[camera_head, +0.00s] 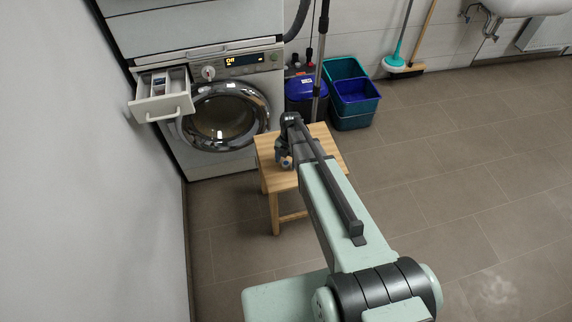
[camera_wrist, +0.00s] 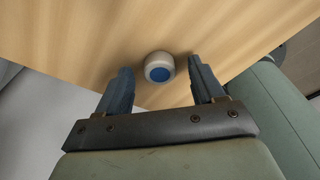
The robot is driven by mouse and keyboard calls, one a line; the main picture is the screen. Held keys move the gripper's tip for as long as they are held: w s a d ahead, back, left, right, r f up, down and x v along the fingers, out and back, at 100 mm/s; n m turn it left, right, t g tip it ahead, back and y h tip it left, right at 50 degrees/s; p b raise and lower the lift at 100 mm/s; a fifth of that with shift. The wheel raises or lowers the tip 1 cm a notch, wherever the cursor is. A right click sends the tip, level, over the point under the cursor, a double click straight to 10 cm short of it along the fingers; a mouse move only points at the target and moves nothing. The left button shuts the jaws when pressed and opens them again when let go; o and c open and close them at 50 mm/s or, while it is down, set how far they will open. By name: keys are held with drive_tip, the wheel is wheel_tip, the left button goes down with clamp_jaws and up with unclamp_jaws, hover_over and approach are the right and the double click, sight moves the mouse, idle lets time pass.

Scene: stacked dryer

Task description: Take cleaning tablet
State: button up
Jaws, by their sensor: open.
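The cleaning tablet (camera_wrist: 159,67) is a small white, rounded piece with a blue centre. It rests on the wooden stool top (camera_wrist: 60,30), near its edge. In the wrist view it lies between and slightly beyond the tips of my gripper (camera_wrist: 161,72), with a gap to each finger. The fingers are spread and hold nothing. In the head view my gripper (camera_head: 284,160) is over the left part of the stool (camera_head: 325,139), and the tablet (camera_head: 286,162) is partly covered by the gripper.
The washing machine (camera_head: 219,117) stands behind the stool with its detergent drawer (camera_head: 161,101) pulled out. A dark bin with a blue lid (camera_head: 305,88) and teal and blue buckets (camera_head: 354,97) stand behind the stool. The tiled floor to the right is clear.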

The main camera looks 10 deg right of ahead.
drive_tip(key=shift+f, duration=0.1)
drive_tip(key=c, duration=1.1)
